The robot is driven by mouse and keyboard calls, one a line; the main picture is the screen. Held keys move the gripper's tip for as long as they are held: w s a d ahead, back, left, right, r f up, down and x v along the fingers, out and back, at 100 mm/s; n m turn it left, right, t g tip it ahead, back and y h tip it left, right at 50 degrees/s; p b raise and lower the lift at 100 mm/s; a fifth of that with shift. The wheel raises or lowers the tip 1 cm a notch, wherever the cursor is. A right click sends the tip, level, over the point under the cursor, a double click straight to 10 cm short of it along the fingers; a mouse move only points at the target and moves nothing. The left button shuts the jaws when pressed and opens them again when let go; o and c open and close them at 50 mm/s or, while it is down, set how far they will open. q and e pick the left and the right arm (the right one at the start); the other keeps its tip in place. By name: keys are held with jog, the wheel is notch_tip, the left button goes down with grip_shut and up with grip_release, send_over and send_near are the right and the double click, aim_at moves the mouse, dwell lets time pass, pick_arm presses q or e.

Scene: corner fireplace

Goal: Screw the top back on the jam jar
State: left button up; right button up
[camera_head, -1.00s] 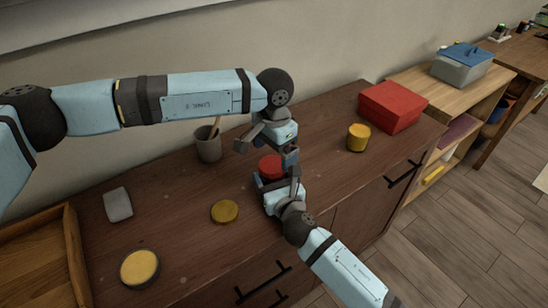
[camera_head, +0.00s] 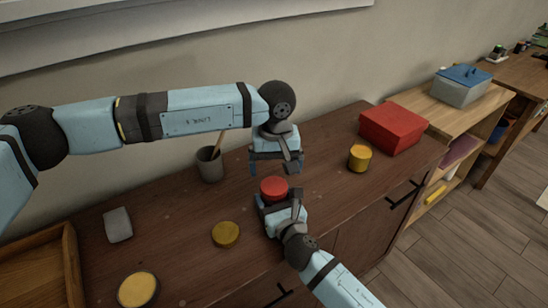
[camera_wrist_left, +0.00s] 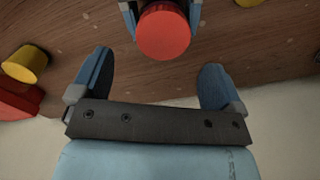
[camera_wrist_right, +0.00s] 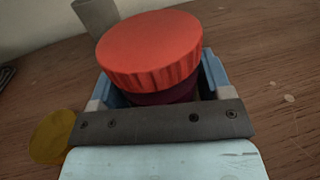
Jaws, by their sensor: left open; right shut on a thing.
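The jam jar (camera_wrist_right: 165,95) is dark red, and the red top (camera_head: 273,187) sits on its mouth with a ribbed edge. In the right wrist view the top (camera_wrist_right: 150,45) looks a little tilted, though I cannot tell whether it is seated. My right gripper (camera_head: 280,203) is shut on the jar at the dresser top. My left gripper (camera_head: 276,167) is open and empty, apart from the top and above and behind it. In the left wrist view the top (camera_wrist_left: 163,32) lies beyond the open fingers. Most of the jar is hidden by the top and my right gripper.
On the brown dresser (camera_head: 180,235) stand a grey cup (camera_head: 209,166), a yellow round tin (camera_head: 360,158) and a red box (camera_head: 393,128). Yellow round things (camera_head: 226,234) and (camera_head: 138,289), a grey block (camera_head: 117,224) and a wooden tray (camera_head: 40,262) lie left.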

aim_at(274, 186)
pick_arm(q)
jog(key=n, duration=0.7)
jog(key=shift+r, duration=0.25)
jog(key=n, duration=0.6)
jog(key=shift+a+r, duration=0.1)
jog(key=shift+r, duration=0.15)
jog(key=n, duration=0.6)
jog(key=shift+r+n, duration=0.3)
jog(key=shift+n, duration=0.1)
jog(key=n, duration=0.4)
jog(key=shift+r, duration=0.15)
jog(key=n, duration=0.4)
jog(key=shift+a+r, duration=0.1)
jog(key=shift+r, duration=0.05)
jog(key=shift+f, duration=4)
